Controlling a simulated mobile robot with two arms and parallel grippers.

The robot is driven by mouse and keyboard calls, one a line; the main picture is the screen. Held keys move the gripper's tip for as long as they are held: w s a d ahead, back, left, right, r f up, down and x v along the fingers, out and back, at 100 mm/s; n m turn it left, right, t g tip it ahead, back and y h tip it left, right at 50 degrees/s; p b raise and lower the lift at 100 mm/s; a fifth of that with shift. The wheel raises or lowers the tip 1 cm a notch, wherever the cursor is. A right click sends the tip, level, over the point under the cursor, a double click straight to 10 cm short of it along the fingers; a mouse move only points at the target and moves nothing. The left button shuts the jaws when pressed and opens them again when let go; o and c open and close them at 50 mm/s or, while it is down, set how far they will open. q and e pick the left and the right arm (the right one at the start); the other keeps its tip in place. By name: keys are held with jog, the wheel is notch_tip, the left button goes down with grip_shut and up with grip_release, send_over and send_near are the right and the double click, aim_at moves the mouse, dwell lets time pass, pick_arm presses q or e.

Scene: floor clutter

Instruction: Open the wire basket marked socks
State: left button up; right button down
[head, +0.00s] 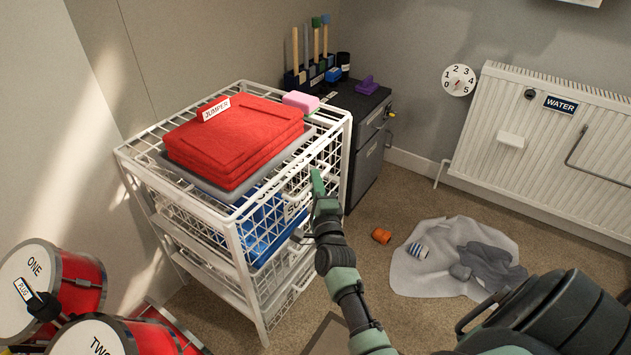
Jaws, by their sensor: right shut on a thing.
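A white wire basket unit (239,240) stands against the wall. A label (296,209) on its upper front, partly hidden by my gripper, shows letters beginning "SO". That socks basket (327,163) has a white wire front with a handle (296,190). My right gripper (318,183) is at this handle and is shut on it, though its fingers hide the exact contact. The basket front looks about level with the frame. Blue cloth (262,222) shows through the wire. My left gripper is not in view.
Folded red jumpers (235,140) and a pink block (301,102) lie on top. A dark cabinet (367,150) stands behind. Red drums (85,283) are at left. A radiator (545,150) is at right.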

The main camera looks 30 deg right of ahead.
jog(key=shift+s, duration=0.1)
dwell(0.8)
